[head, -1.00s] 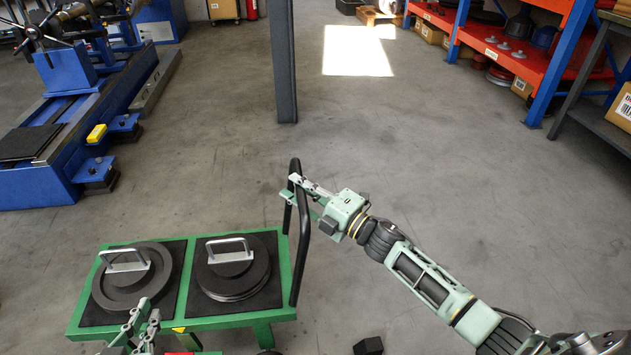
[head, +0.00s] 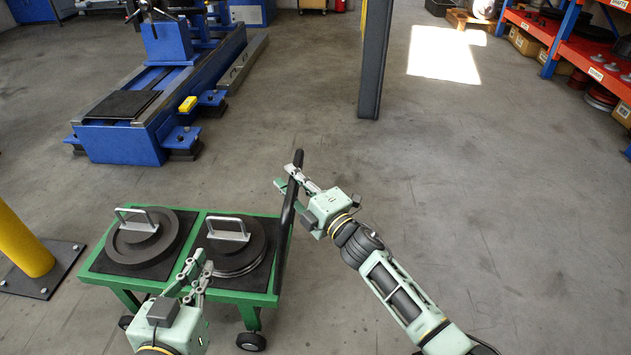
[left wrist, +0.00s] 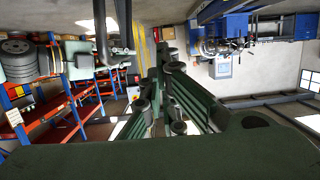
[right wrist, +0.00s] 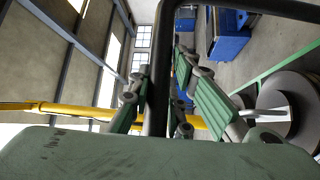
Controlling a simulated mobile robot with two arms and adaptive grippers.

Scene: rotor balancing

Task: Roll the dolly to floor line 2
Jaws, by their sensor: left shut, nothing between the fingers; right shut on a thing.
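The green dolly (head: 202,211) stands at the lower left of the head view. It carries two dark round weights with silver handles, a left one (head: 158,247) and a right one (head: 255,262), each on a black mat. Its black push handle (head: 284,235) rises on the right side. My right gripper (head: 292,176) is shut on this handle near its top; the bar (right wrist: 157,75) passes between the fingers in the right wrist view. No floor line number is readable.
A yellow post (head: 22,240) on a dark base plate (head: 45,278) stands left of the dolly. A blue machine (head: 125,143) is behind it. A grey column (head: 374,60) stands ahead; orange shelving (head: 560,52) is far right. Floor between column and shelves is clear.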

